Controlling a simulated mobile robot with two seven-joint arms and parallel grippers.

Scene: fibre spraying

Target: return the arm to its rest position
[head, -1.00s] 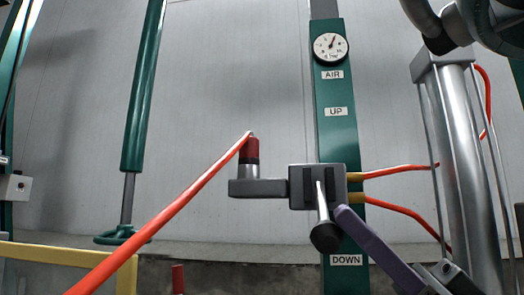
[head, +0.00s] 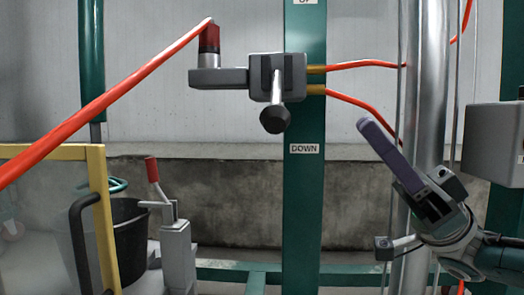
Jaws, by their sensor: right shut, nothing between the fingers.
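My right gripper (head: 368,128) is at the right, in front of the metal cylinder, with its purple fingers pointing up and left. The fingers are shut together and empty. They are apart from the black-knobbed valve lever (head: 275,118), which hangs down from the grey valve block (head: 290,72) to their left. My left gripper is out of view.
The valve block is on a green post (head: 305,200) with a DOWN label (head: 304,149). Orange hoses (head: 350,105) run right from it. A metal cylinder (head: 425,90) stands behind my right arm. A yellow frame (head: 98,175) and black bucket (head: 130,240) stand lower left.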

